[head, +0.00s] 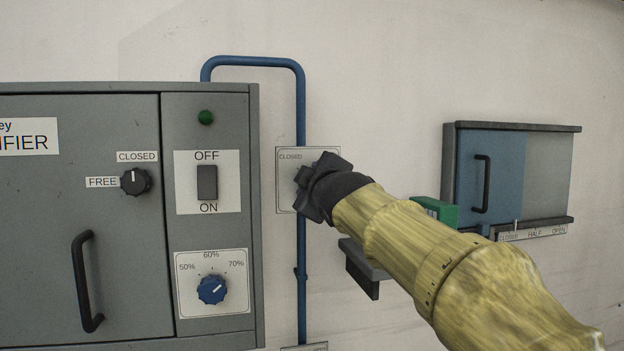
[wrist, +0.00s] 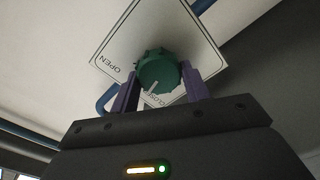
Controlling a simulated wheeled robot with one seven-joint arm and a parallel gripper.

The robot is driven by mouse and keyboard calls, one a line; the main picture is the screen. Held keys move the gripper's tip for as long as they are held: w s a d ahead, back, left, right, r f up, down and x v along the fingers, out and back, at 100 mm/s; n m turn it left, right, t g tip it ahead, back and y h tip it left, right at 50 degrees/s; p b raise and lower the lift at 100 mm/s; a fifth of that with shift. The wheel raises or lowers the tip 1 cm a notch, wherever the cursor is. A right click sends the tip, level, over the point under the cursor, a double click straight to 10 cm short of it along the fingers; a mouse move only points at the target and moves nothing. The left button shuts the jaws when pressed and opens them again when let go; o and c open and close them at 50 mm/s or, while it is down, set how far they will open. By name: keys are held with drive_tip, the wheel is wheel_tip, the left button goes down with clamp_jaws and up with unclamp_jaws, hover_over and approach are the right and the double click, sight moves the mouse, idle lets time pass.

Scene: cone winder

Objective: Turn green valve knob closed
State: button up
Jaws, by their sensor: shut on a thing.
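The green valve knob (wrist: 158,68) sits on a white square plate (wrist: 120,42) marked OPEN and CLOSED in the wrist view. The knob's white pointer line is turned toward the CLOSED lettering, which is partly covered. My gripper (wrist: 160,82) has one purple finger on each side of the knob and is shut on it. In the head view, my gripper (head: 318,186) is in front of the plate (head: 289,168), which shows the word CLOSED at its upper left. The knob is hidden behind my gripper there.
A blue pipe (head: 301,250) runs down the wall behind the plate. A grey humidifier cabinet (head: 208,130) with a switch, dials and a black handle (head: 84,282) stands close on the left. A sliding-door box (head: 500,175) and a green block (head: 440,211) are on the right.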

drive_tip(key=n, duration=0.6)
drive_tip(key=shift+f+p, duration=0.15)
drive_tip(key=shift+p, duration=0.25)
drive_tip(key=o, duration=1)
drive_tip(key=b+v, duration=0.4)
drive_tip(key=v, duration=1.1)
drive_tip(key=shift+s+a, duration=0.15)
drive_tip(key=shift+s, duration=0.1)
drive_tip(key=b+v, duration=0.1)
drive_tip(key=b, duration=0.3)
drive_tip(key=shift+s+d, duration=0.25)
drive_tip(key=shift+s, duration=0.1)
